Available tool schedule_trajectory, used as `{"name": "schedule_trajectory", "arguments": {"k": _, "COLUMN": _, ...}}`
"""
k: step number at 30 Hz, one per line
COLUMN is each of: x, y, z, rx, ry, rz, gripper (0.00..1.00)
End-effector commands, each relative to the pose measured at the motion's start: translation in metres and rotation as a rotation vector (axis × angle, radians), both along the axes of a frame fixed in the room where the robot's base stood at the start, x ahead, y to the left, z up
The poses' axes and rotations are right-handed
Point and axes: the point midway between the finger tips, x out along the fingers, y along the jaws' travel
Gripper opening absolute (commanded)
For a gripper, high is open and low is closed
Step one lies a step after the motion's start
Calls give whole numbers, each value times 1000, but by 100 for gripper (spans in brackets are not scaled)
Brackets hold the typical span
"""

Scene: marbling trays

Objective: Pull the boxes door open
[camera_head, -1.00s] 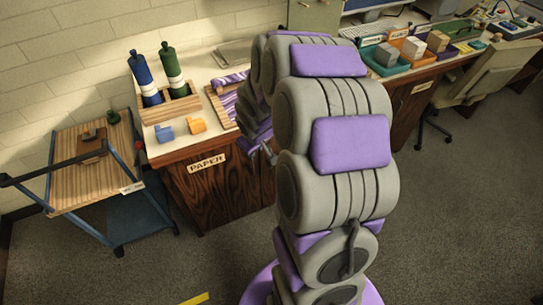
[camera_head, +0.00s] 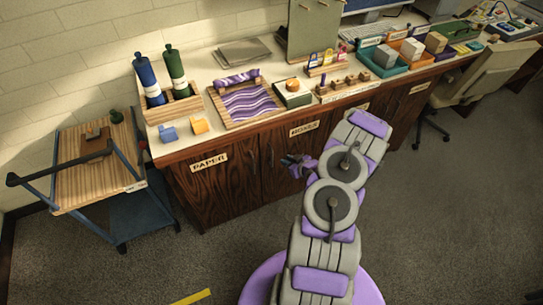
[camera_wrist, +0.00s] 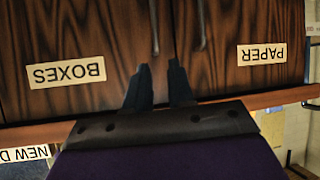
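The boxes door (camera_head: 285,157) is a dark wood cabinet door, shut, with a cream BOXES label (camera_head: 303,129). In the wrist view the door (camera_wrist: 75,40) and its label (camera_wrist: 66,72) appear upside down at left. Its metal handle (camera_wrist: 154,28) hangs near the seam, beside the paper door's handle (camera_wrist: 203,25). My gripper (camera_head: 288,160) is in front of the boxes door, fingers toward the cabinet. In the wrist view my gripper (camera_wrist: 160,68) has its two dark fingers apart with nothing between them. The fingertips appear below the handles in that picture, not around either one.
The paper door (camera_head: 203,185) is shut at left, with a PAPER label (camera_head: 209,162). The worktop holds a purple marbling tray (camera_head: 250,103) and bottles (camera_head: 176,70). A wooden cart (camera_head: 95,180) stands at left.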

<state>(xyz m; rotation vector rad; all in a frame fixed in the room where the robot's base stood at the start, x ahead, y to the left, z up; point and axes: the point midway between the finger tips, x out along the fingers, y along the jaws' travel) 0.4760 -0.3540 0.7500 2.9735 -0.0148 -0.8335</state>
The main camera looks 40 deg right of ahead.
Motion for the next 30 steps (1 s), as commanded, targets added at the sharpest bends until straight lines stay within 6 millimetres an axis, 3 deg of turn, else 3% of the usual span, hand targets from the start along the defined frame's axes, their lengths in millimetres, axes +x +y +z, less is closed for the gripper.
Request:
{"name": "schedule_trajectory", "arguments": {"k": 1, "x": -12, "y": -2, "z": -11, "rx": 17, "ry": -25, "rz": -13, "gripper": 23}}
{"name": "schedule_trajectory", "arguments": {"k": 6, "x": -32, "y": -3, "z": -25, "rx": 40, "ry": -115, "rz": -32, "gripper": 23}}
{"name": "schedule_trajectory", "arguments": {"k": 13, "x": -37, "y": 1, "z": -32, "rx": 47, "ry": -153, "rz": -37, "gripper": 23}}
{"name": "schedule_trajectory", "arguments": {"k": 20, "x": -8, "y": 1, "z": -45, "rx": 44, "ry": -154, "rz": -34, "gripper": 23}}
{"name": "schedule_trajectory", "arguments": {"k": 30, "x": 55, "y": -4, "z": -73, "rx": 47, "ry": -154, "rz": -34, "gripper": 23}}
